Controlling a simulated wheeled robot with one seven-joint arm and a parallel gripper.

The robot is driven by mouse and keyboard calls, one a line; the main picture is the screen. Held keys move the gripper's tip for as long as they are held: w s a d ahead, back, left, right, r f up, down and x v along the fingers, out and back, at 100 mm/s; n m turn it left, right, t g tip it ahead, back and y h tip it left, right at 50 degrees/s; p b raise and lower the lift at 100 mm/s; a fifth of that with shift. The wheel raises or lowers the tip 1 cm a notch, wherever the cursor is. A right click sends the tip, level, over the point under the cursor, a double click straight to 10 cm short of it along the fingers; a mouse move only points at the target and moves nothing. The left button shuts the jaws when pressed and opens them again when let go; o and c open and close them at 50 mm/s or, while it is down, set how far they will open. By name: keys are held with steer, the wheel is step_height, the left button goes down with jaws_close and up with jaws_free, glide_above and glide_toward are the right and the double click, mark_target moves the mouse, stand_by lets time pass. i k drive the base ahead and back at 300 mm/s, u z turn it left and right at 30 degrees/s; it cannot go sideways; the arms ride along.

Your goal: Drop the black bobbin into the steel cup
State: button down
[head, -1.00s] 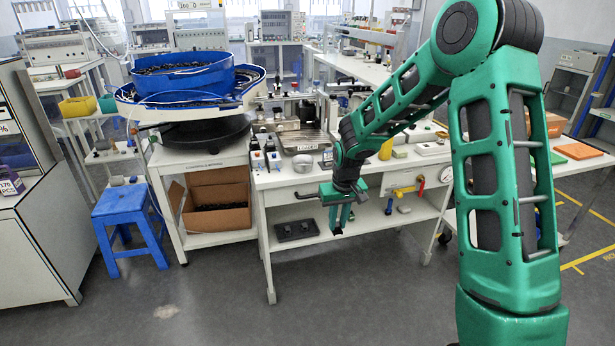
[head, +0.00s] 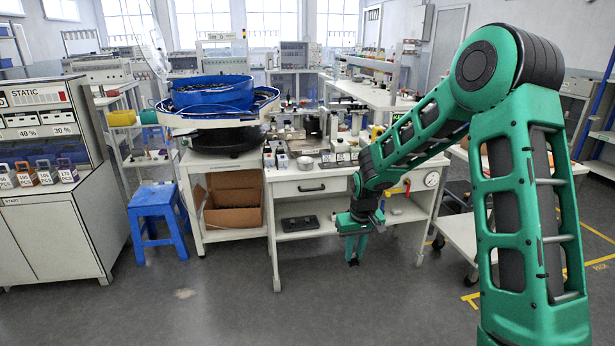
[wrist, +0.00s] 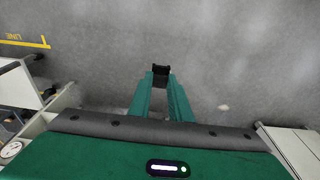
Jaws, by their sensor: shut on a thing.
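The black bobbin (wrist: 160,70) is between the fingertips of my gripper (wrist: 160,82) in the wrist view, with bare floor behind it. In the head view my gripper (head: 355,247) points down in front of the white workbench, and the bobbin shows as a small dark piece (head: 353,262) at its tips. The gripper is shut on it. A small round metallic vessel, which looks like the steel cup (head: 306,162), stands on the bench top near its front edge, up and left of my gripper. Its inside is not clear at this size.
The workbench (head: 300,188) has a drawer and a lower shelf with a dark tray (head: 299,223). Small bottles (head: 275,156) stand left of the cup. A blue bowl feeder (head: 212,95) and a blue stool (head: 155,210) are at the left. The floor in front is clear.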

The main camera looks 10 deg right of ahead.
mark_target(308, 167)
steer(key=z, duration=0.05)
steer(key=k, duration=0.3)
steer(key=z, duration=1.15)
steer(key=i, duration=2.3)
steer(key=u, duration=1.8)
